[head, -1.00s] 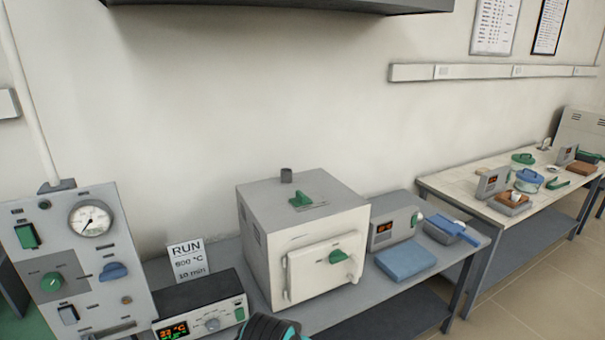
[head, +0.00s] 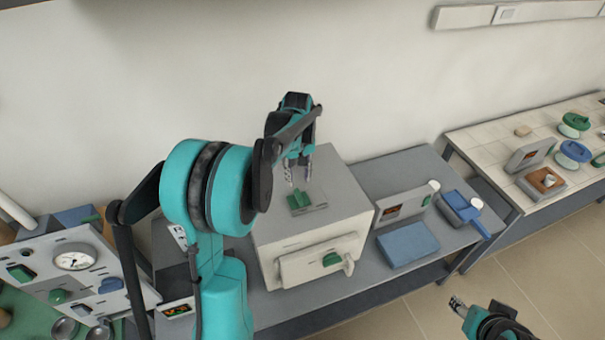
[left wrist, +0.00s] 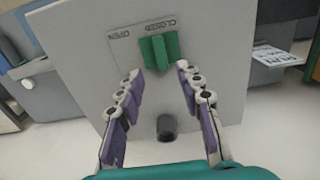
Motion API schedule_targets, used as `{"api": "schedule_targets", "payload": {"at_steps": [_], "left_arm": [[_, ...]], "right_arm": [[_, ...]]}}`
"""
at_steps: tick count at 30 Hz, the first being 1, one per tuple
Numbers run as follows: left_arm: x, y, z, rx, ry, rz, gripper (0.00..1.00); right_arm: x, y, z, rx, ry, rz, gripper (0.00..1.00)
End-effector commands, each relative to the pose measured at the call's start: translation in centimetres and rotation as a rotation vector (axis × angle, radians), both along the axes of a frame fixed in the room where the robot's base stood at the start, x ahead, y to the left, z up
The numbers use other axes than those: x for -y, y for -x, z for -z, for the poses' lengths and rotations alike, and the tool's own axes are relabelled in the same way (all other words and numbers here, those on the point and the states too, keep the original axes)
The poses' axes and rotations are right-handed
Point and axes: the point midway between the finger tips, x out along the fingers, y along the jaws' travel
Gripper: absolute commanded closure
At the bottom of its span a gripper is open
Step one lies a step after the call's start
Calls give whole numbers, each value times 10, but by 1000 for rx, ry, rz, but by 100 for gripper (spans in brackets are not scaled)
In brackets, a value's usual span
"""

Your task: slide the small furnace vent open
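The small furnace (head: 353,205) is a pale box with a grey top on the left bench. Its green vent slider (head: 300,199) sits on a plate on the top. In the left wrist view the slider (left wrist: 159,50) is at the CLOSED label, with the OPEN label (left wrist: 122,34) to its left. My left gripper (head: 299,170) hangs above the furnace top, fingers down. In the left wrist view it (left wrist: 160,73) is open and empty, with its fingertips spread near the slider's sides; contact cannot be told. My right gripper (head: 457,304) is low at the right, away from the furnace.
A short dark flue (left wrist: 166,128) stands on the furnace top near the slider; my arm hides it in the head view. A control panel (head: 75,262) stands left.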

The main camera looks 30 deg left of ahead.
Motion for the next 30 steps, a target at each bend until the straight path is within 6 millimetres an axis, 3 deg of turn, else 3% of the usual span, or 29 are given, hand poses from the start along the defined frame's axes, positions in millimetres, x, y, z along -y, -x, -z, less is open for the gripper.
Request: {"api": "schedule_targets", "payload": {"at_steps": [12, 24, 28, 30], "left_arm": [[0, 0, 63, 1, 0, 2, 64], [1, 0, 74, 1, 0, 3, 64], [1, 0, 74, 1, 0, 3, 95], [1, 0, 74, 1, 0, 3, 100]], "right_arm": [[0, 0, 0, 0, 0, 0, 53], [0, 0, 0, 0, 0, 0, 53], [0, 0, 0, 0, 0, 0, 53], [0, 0, 0, 0, 0, 0, 53]]}}
